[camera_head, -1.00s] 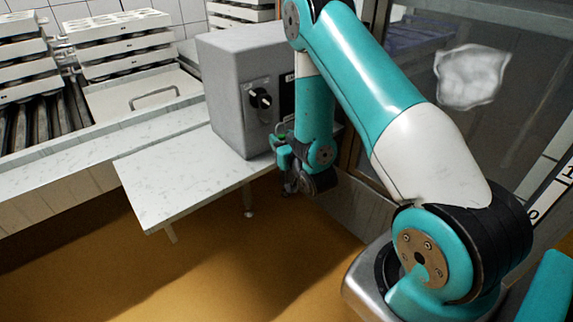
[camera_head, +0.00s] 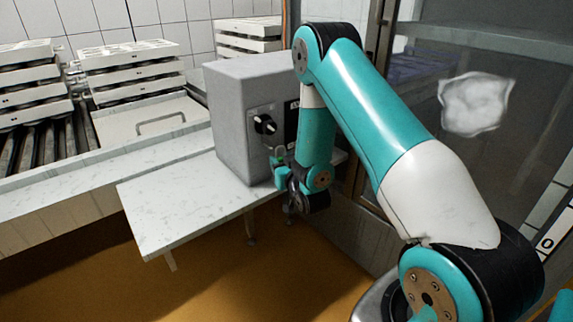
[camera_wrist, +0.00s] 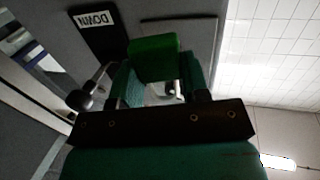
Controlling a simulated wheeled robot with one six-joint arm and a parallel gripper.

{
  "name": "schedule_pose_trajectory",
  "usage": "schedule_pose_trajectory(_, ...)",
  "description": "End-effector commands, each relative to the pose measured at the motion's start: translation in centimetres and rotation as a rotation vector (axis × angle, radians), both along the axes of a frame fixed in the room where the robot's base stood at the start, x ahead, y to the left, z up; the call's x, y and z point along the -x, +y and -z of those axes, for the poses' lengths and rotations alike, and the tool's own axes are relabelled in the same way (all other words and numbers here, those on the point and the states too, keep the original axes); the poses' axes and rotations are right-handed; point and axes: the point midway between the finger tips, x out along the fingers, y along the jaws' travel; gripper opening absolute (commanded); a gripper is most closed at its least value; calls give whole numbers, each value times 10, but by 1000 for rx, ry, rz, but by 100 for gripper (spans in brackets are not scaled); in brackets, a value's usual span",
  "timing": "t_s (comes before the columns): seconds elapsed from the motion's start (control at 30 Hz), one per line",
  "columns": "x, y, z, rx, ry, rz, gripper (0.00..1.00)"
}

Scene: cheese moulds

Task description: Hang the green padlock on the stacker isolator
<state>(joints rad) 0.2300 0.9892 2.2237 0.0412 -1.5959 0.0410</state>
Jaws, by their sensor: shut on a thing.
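The green padlock (camera_wrist: 154,58) is in my gripper (camera_wrist: 158,88), between its two teal fingers in the wrist view. Its body shows beyond the dark bar of the gripper; I cannot make out whether its shackle touches anything. In the head view my gripper (camera_head: 281,168) is low beside the front face of the grey control box (camera_head: 232,120). A black rotary switch (camera_head: 265,125) sits on that face, above and left of my gripper. I cannot tell which isolator is the stacker's. My arm hides the right part of the face.
A black plate reading DOWN (camera_wrist: 95,30) shows upside down in the wrist view. The box stands on a pale marbled counter (camera_head: 175,208). White mould stacks (camera_head: 130,65) and a handled lid (camera_head: 155,118) are behind left. A glazed door (camera_head: 440,150) stands to the right.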

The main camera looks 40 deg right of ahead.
Motion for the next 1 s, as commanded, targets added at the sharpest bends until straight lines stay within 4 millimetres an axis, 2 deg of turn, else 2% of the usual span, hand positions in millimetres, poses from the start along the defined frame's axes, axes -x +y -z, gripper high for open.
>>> schedule_pose_trajectory(0.77,-47,2,1,0,0,0,14)
schedule_pose_trajectory(1.0,-57,2,11,-1,0,0,14)
